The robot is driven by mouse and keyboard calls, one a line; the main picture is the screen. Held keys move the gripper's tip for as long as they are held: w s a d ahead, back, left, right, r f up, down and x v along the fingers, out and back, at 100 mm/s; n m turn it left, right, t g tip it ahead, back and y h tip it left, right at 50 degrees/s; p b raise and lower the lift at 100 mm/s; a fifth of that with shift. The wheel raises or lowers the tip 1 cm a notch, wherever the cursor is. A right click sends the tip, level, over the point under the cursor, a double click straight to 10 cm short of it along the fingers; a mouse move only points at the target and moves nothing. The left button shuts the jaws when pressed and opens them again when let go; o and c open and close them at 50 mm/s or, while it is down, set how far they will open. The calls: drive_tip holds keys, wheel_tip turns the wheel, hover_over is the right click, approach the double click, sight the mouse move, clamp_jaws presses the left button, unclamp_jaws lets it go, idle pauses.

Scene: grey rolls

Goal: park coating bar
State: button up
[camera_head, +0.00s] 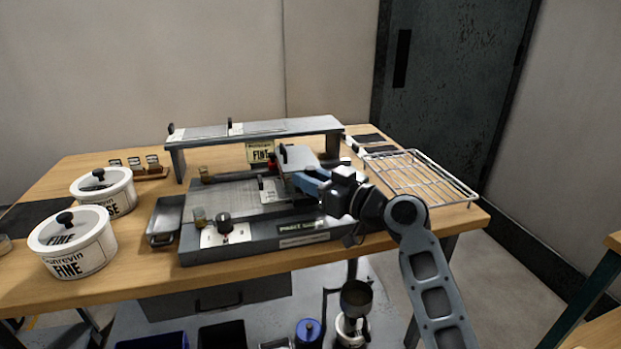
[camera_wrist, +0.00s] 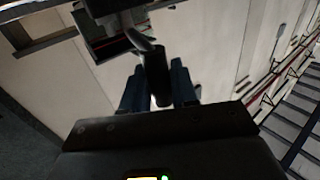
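My gripper (camera_head: 304,184) reaches in from the right, low over the right part of the grey coating machine (camera_head: 285,240). In the wrist view, its two blue fingers close on a dark, rounded handle (camera_wrist: 156,76). What the handle belongs to is largely hidden. A pale grey piece (camera_head: 300,157) shows just beyond the fingers in the head view; I cannot tell if it is joined to the handle. On the machine bed stands a small dark knob with a white label (camera_head: 263,188). A long grey raised shelf (camera_head: 270,127) behind the machine carries similar labelled knobs.
A wire rack (camera_head: 420,177) lies at the table's right. Two white lidded pots, one marked FINE (camera_head: 75,255), stand at the left. A grey tray (camera_head: 165,220) sits beside the machine. A yellow FINE sign (camera_head: 260,152) stands under the shelf.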

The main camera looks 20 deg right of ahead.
clamp_jaws()
drive_tip(key=s+d+b, duration=0.1)
drive_tip(key=d+b, duration=0.6)
drive_tip(key=d, duration=0.5)
drive_tip(key=shift+s+d, duration=0.2)
drive_tip(key=shift+d, duration=0.1)
drive_tip(key=shift+o, duration=2.3)
unclamp_jaws()
drive_tip(key=shift+d, duration=0.1)
drive_tip(key=shift+o, duration=0.4)
